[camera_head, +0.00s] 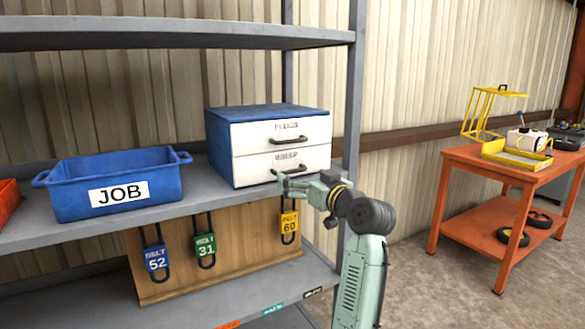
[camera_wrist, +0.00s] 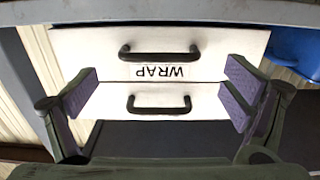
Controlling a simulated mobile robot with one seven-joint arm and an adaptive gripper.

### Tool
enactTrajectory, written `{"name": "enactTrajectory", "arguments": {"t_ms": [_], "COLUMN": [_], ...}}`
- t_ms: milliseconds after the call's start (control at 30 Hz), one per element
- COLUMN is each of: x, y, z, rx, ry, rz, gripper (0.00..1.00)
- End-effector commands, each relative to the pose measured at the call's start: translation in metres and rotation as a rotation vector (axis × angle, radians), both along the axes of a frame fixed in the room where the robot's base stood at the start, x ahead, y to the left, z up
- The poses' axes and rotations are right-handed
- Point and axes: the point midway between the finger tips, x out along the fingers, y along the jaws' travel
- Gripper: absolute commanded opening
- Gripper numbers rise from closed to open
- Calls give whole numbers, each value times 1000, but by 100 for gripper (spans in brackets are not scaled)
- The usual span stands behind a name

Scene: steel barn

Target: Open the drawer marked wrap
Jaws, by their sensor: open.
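A small blue cabinet (camera_head: 265,112) with two white drawer fronts stands on the shelf; both drawers look shut. The lower drawer (camera_head: 257,170) reads WRAP and has a dark bar handle (camera_head: 288,168). In the wrist view, which is upside down, the WRAP drawer (camera_wrist: 85,45) is the upper panel and its handle (camera_wrist: 160,55) is whole and clear. The upper drawer (camera_head: 255,138) has its own handle (camera_wrist: 158,108). My gripper (camera_head: 284,184) is open and empty in front of the cabinet, near the lower handle. Its fingers (camera_wrist: 160,92) are spread wide left and right, apart from both handles.
A blue JOB bin (camera_head: 165,190) stands left of the cabinet. The steel shelf edge (camera_head: 110,232) runs below the cabinet, with a post (camera_head: 354,90) to its right. Padlocks hang on a wooden board (camera_head: 180,260) below. An orange cart (camera_head: 470,200) stands at right.

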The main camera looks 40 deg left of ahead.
Motion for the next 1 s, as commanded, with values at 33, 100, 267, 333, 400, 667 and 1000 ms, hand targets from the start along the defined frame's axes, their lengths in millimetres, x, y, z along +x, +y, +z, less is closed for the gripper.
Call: {"name": "enactTrajectory", "arguments": {"t_ms": [33,100,267,333,400,667,1000], "x": [3,8,17,19,21,22,22], "y": [11,22,42,47,50,52,51], "z": [3,2,2,1,1,0,0], "rx": [-1,-1,0,1,0,1,1], "ry": [4,3,1,2,1,1,0], "rz": [3,2,0,-1,-1,-2,-2], "gripper": [94,94,94,94,94,94,74]}}
